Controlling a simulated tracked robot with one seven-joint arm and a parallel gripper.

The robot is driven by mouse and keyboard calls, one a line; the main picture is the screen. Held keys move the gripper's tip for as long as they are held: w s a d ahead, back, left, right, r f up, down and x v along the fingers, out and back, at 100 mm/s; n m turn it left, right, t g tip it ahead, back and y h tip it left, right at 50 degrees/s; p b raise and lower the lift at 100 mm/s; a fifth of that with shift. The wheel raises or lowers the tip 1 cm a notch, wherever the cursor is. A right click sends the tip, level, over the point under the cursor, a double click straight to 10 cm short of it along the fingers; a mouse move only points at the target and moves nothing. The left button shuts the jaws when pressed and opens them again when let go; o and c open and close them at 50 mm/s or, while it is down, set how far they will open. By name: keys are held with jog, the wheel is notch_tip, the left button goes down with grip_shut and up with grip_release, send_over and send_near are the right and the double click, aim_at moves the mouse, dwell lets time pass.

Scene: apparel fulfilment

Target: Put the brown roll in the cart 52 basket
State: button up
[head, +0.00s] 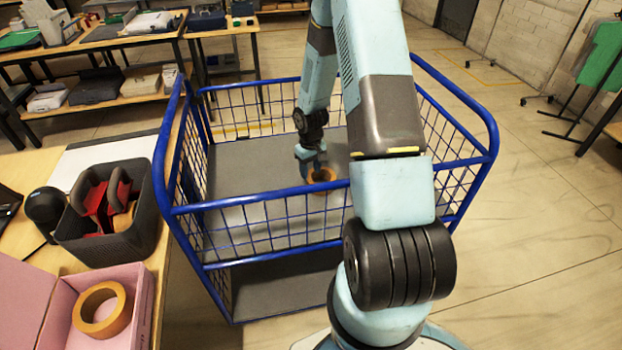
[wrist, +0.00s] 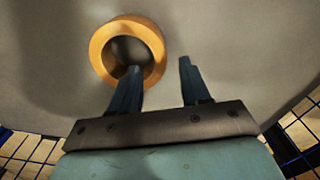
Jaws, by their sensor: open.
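The brown roll (head: 323,187), an orange-brown ring, lies on the grey floor of the blue wire cart basket (head: 260,209). My gripper (head: 316,168) reaches down inside the basket, right at the roll. The right finger stands clear, over bare floor. No cart number is readable.
A similar tape roll (head: 84,309) sits in a pink box (head: 145,300) at lower left. A dark grey bin (head: 135,240) with red items stands behind it. Blue rails surround my arm. Most of the basket floor is bare. Shelves (head: 110,40) stand at the back left.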

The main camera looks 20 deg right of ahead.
jog(key=s+a+r+t, duration=0.1)
jog(key=s+a+r, duration=0.15)
jog(key=r, duration=0.85)
jog(key=s+a+r+m+t+h, duration=0.1)
jog(key=s+r, duration=0.2)
jog(key=r, duration=0.8)
jog(key=s+a+r+t, duration=0.1)
jog(key=s+r, duration=0.2)
jog(key=r, duration=0.8)
jog(key=s+a+r+t, duration=0.1)
jog(key=s+a+r, duration=0.1)
jog(key=s+r, duration=0.4)
jog(key=s+a+r+m+t+y, duration=0.1)
jog(key=s+a+r, duration=0.2)
jog(key=s, duration=1)
notch_tip(320, 180, up, 4)
jog(key=shift+s+f+t, duration=0.25)
jog(key=shift+t, duration=0.05)
